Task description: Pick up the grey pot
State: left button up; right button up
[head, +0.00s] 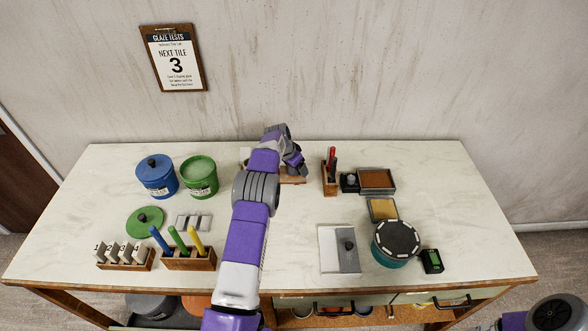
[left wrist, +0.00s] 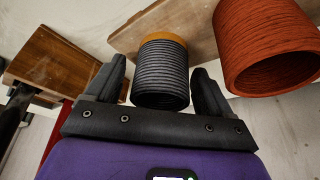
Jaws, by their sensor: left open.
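The grey pot (left wrist: 160,75) is a ribbed dark grey cylinder with an orange-yellow band at one end, seen in the left wrist view. My left gripper (left wrist: 159,68) is open, with one finger on each side of the pot; I cannot tell whether either finger touches it. In the head view my left gripper (head: 296,161) is at the back middle of the table, and my arm hides the grey pot there. My right gripper is not in view.
A ribbed red-orange pot (left wrist: 268,45) stands close beside the grey pot. A wooden board (head: 292,180) lies near my gripper. A wooden holder with red-handled tools (head: 330,175) is just right. Blue (head: 157,178) and green (head: 200,178) tubs stand left.

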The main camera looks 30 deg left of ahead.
pick_arm(q)
jog(key=shift+c, duration=0.3)
jog(key=shift+w, duration=0.1)
jog(key=c, duration=1)
